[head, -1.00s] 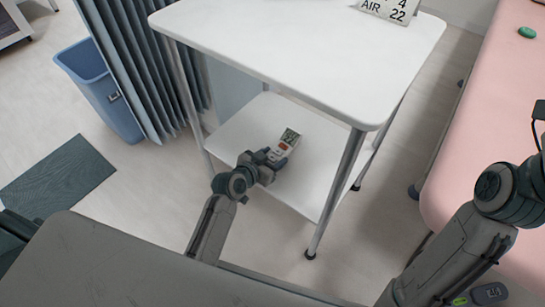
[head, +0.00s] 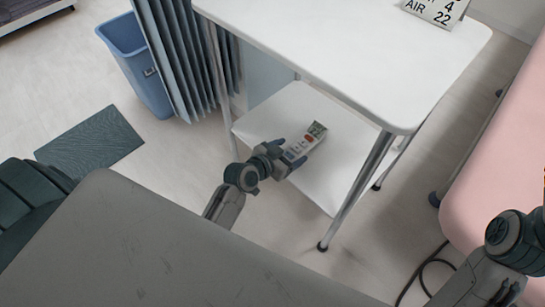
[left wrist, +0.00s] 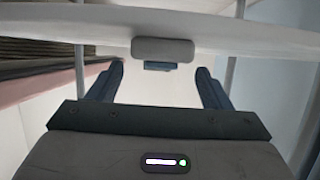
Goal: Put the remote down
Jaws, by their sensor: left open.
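The remote (head: 302,146), pale with an orange button and a display at its far end, lies on the lower white shelf (head: 285,108) of the table. My left gripper (head: 286,157) is at the remote's near end. In the left wrist view its two fingers (left wrist: 160,85) are wide apart. A grey rounded block (left wrist: 163,49), which looks like the remote's end, shows between and beyond them, against the white shelf edge. I cannot tell whether a finger touches the remote. My right arm shows at the right edge, but its gripper is outside the frame.
The white tabletop (head: 350,50) overhangs the shelf, with metal legs (head: 352,195) at its corners. A number sign (head: 436,10) stands on top. A blue bin (head: 140,65) and a folded curtain (head: 185,55) are at left, a pink couch (head: 495,165) at right. A cable (head: 425,268) lies on the floor.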

